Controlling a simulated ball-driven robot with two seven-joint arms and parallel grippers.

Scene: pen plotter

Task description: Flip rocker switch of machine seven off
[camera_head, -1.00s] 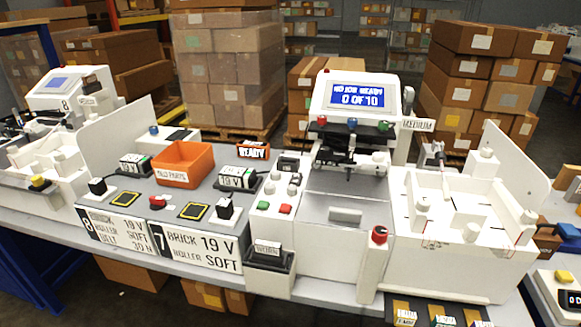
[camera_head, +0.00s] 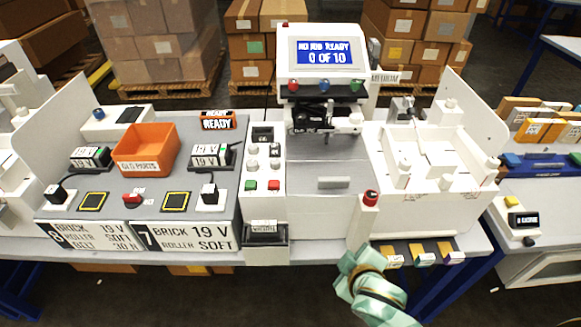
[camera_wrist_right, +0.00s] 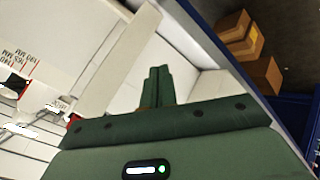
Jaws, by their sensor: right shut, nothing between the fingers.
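My right arm (camera_head: 365,280) rises at the bottom, in front of the bench edge. In the right wrist view my right gripper (camera_wrist_right: 158,85) is shut and empty. My left gripper is out of view.
A red-topped post (camera_head: 370,198) stands at the machine's front right corner. The grey panel (camera_head: 110,180) holds an orange bin (camera_head: 145,150) and power bricks. A white tray unit (camera_head: 430,160) is on the right. The floor in front of the bench is mostly clear.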

